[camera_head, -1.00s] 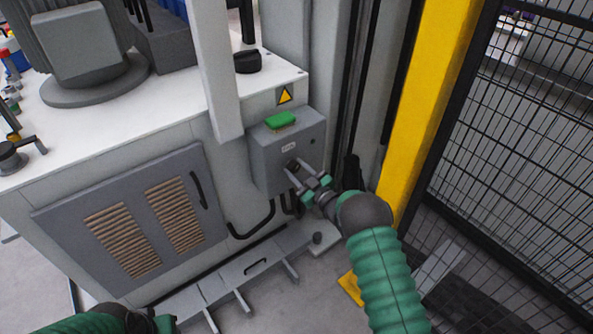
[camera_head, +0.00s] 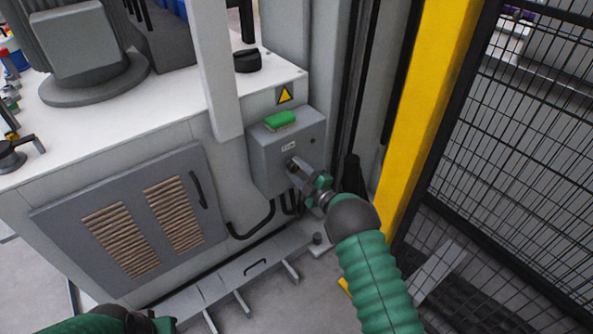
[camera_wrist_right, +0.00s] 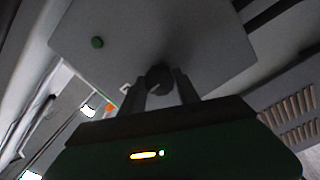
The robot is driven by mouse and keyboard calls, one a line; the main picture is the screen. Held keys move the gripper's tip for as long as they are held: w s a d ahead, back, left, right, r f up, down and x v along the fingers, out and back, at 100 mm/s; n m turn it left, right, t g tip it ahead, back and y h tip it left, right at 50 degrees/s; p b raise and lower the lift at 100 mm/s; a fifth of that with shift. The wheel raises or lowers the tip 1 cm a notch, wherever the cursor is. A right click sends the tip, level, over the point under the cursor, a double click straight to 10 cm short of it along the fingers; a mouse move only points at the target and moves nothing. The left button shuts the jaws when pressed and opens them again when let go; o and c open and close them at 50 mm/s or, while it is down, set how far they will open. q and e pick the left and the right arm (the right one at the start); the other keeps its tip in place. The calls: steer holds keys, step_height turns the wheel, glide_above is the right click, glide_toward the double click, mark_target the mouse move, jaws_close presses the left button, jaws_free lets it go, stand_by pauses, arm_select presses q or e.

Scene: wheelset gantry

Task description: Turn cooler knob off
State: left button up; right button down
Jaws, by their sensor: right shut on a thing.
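The cooler's grey control box (camera_head: 268,158) is on the right side of the white machine cabinet, with a small label on its front. The dark knob (camera_wrist_right: 160,77) is on the box's face in the right wrist view. My right gripper (camera_head: 295,168) is at the box front, its two fingers on either side of the knob and shut on it. The fingers also show in the wrist view (camera_wrist_right: 162,92) and hide part of the knob, so its setting cannot be read. My left gripper (camera_head: 150,322) is at the bottom left edge, partly cut off, away from the box.
A yellow post (camera_head: 422,100) and black mesh fence (camera_head: 520,160) stand to the right. A vented grey door (camera_head: 135,220) is at left, and black cables (camera_head: 253,224) hang below the box.

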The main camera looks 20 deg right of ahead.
steer(key=shift+s+a+f, duration=0.1)
steer(key=shift+f, duration=0.2)
steer(key=c, duration=1.2)
jaws_free()
steer(key=shift+c, duration=0.2)
steer(key=o, duration=0.3)
steer(key=shift+r, duration=0.15)
steer(key=shift+o, duration=0.2)
steer(key=shift+s+d+r, duration=0.1)
steer(key=shift+s+d, duration=0.1)
steer(key=shift+s, duration=0.1)
steer(key=p+v, duration=0.5)
steer(key=v, duration=1.1)
steer(key=shift+f+p, duration=0.2)
steer(key=shift+p, duration=0.2)
steer(key=shift+s, duration=0.1)
